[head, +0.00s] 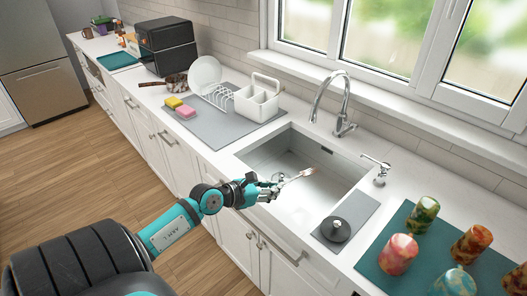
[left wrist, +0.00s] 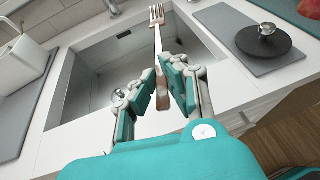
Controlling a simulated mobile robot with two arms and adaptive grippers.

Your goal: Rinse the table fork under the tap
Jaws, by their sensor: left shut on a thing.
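The table fork (head: 297,175) has a brown handle and metal tines. My left gripper (head: 270,190) is shut on its handle, and the fork points out over the front part of the sink. In the left wrist view the fork (left wrist: 157,45) stands between the two fingers of my left gripper (left wrist: 163,88), tines away from the palm. The sink (head: 275,160) is a grey rectangular basin with no water seen in it. The tap (head: 345,95) is a curved chrome spout behind the sink, apart from the fork. My right gripper is not in view.
A teal mat (head: 385,262) holds several patterned cups. Left of the sink, a drying mat (head: 228,128) bears a rack, a white caddy (head: 258,102) and sponges.

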